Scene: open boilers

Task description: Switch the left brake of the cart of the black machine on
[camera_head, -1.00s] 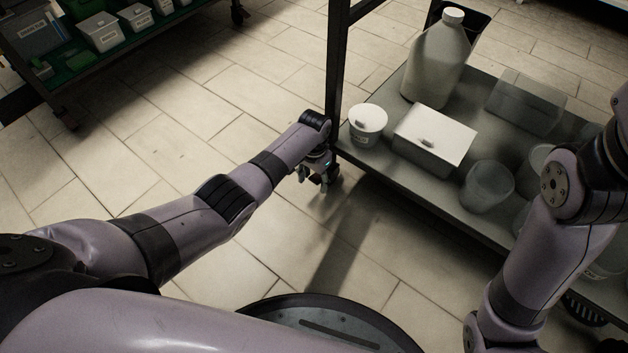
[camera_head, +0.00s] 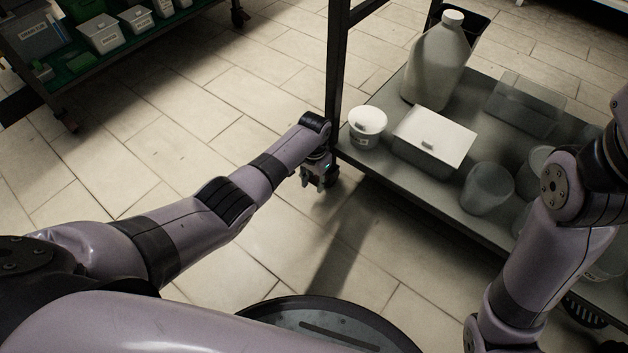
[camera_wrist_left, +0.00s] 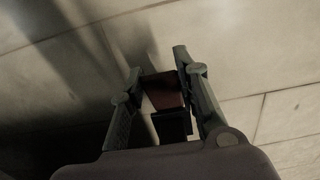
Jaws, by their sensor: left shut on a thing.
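The cart (camera_head: 405,180) is a dark grey shelf on a black frame at the right of the head view. My left gripper (camera_head: 315,184) is low beside the cart's near left corner, close to a dark wheel (camera_head: 332,175). In the left wrist view, my left gripper (camera_wrist_left: 160,66) is shut on the brake lever (camera_wrist_left: 163,90), a dark red-brown piece between the two fingers. A black part (camera_wrist_left: 172,126) joins it just below. The black machine cannot be made out in these views. My right arm shows at the right, but its gripper is out of view.
The cart shelf carries a white jug (camera_head: 436,62), a small tub (camera_head: 367,127), a lidded box (camera_head: 433,138) and clear containers (camera_head: 487,188). A dark upright post (camera_head: 336,75) rises above my left gripper.

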